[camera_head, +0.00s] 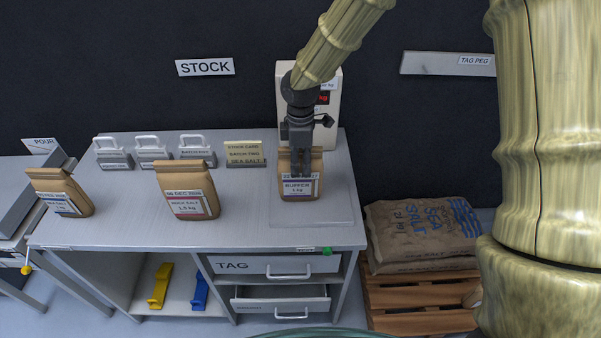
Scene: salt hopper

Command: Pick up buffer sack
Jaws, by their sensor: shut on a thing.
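The buffer sack (301,188) is a small brown paper sack with a white label reading "BUFFER" and "1 kg". It stands upright at the right side of the grey table, in front of a white scale-like unit (334,107) with a red display. My gripper (300,165) reaches down from above and is shut on the upper part of the sack. The fingers hide the middle of the sack's top. I cannot tell whether the sack's base touches the surface.
A rock salt sack (188,192) and another brown sack (60,193) stand to the left on the table (240,232). Several metal tags (153,152) and a stock card (244,152) stand behind. A lower drawer (283,302) is partly open. Sea salt sacks (420,232) lie on a pallet (422,300) at right.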

